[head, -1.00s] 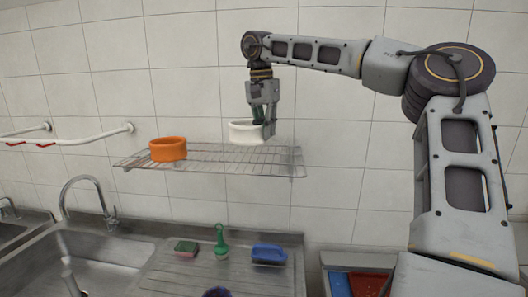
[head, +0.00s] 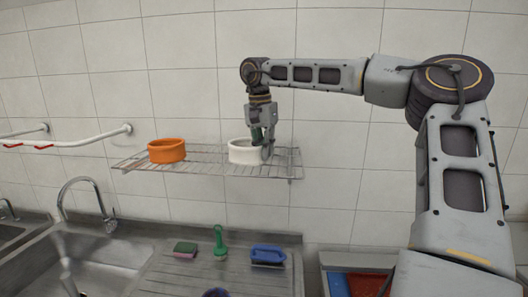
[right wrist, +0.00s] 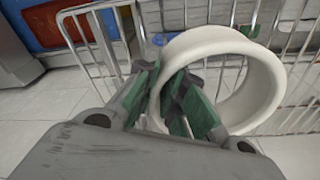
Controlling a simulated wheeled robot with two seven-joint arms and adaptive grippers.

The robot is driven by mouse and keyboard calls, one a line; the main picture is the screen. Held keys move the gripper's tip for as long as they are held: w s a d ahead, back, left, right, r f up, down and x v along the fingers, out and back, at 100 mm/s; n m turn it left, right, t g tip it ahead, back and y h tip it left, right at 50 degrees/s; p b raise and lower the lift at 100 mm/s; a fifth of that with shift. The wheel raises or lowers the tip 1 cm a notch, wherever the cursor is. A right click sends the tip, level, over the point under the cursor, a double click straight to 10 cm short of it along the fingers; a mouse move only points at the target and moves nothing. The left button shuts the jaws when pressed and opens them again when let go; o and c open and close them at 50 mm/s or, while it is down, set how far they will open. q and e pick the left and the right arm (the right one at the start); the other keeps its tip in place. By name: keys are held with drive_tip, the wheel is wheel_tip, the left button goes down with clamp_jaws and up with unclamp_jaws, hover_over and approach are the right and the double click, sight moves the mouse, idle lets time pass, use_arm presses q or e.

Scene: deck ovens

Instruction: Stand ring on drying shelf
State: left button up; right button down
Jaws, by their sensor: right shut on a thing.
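The white ring (head: 243,151) is at the right half of the wire drying shelf (head: 208,168). My right gripper (head: 263,146) points down and is shut on the ring's right wall. The ring looks upright, with its bottom at the level of the wires; I cannot tell whether it bears fully on them. In the right wrist view the green-padded fingers (right wrist: 170,95) pinch the wall of the white ring (right wrist: 270,85), with shelf wires behind it. My left gripper is not in view.
An orange ring (head: 167,150) stands on the shelf's left part, with a gap between the two rings. A tiled wall is behind the shelf.

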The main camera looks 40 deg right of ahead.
drive_tip(key=shift+f, duration=0.35)
drive_tip(key=shift+f, duration=0.1)
drive_tip(key=c, duration=1.5)
unclamp_jaws()
wheel_tip(320, 180, up, 12)
drive_tip(key=a+b, duration=0.1)
drive_tip(key=shift+a, duration=0.2)
